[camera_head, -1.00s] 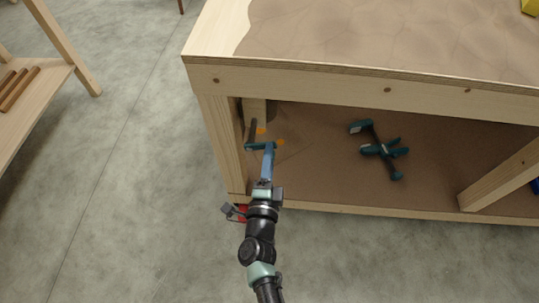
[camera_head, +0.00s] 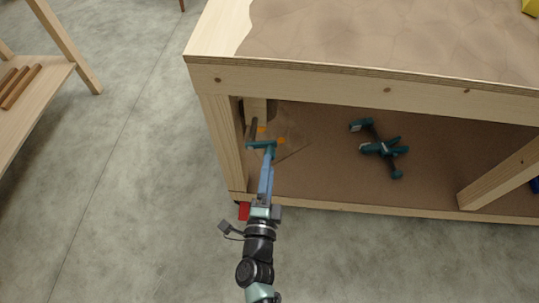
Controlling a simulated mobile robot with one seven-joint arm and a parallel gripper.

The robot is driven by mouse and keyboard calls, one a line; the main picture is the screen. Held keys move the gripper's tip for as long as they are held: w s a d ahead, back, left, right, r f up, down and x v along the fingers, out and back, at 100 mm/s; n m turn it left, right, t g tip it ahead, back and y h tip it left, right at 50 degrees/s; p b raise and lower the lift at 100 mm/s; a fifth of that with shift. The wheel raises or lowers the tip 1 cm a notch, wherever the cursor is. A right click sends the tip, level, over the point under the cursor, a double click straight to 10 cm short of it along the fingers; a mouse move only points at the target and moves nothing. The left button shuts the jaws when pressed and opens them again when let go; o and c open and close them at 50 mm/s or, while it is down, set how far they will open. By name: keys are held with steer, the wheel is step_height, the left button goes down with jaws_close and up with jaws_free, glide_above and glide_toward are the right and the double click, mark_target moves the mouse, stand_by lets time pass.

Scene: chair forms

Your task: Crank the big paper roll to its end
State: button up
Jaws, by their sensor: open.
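I cannot make out a big paper roll or a crank in this view. Wrinkled brown paper (camera_head: 390,35) lies over the wooden bench top. My gripper (camera_head: 268,168) reaches in at the lower left opening of the bench, just inside its left leg. It is open, with its narrow blue-grey end seen nearly edge-on, and I see nothing held. Its tip is close to a teal and dark clamp (camera_head: 258,145) with orange pads; I cannot tell whether they touch.
Another wooden bench (camera_head: 40,95) with brown rods stands at the left. The grey floor (camera_head: 140,190) between them is clear.

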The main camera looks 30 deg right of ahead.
steer(key=v, duration=0.8)
steer(key=shift+s+a+p, duration=0.2)
steer(key=shift+p, duration=0.15)
steer(key=w+a+r+n+t+y, duration=0.3)
steer(key=w+r+n, duration=0.15)
steer(key=r, duration=0.75)
steer(key=w+a+r+n+t+y, duration=0.2)
steer(key=w+a+r+n+t, duration=0.3)
steer(key=r, duration=0.6)
steer(key=w+r+n+t+y, duration=0.1)
steer(key=w+r+n+y, duration=0.35)
steer(key=r, duration=0.75)
steer(key=s+a+r+n+t+y, duration=0.1)
steer(key=a+r+n, duration=0.15)
steer(key=r, duration=0.65)
steer(key=s+a+r+n+t+y, duration=0.1)
steer(key=r+n, duration=0.3)
steer(key=r, duration=0.5)
steer(key=s+r+n+t+h+p, duration=0.1)
steer(key=s+r+n+h+p, duration=0.15)
steer(key=s+r, duration=0.95)
step_height(320, 180, up, 21)
steer(key=w+y+p, duration=0.1)
steer(key=w+p, duration=0.1)
steer(key=p, duration=1.6)
steer(key=shift+w+f, duration=0.25)
steer(key=shift+w, duration=0.05)
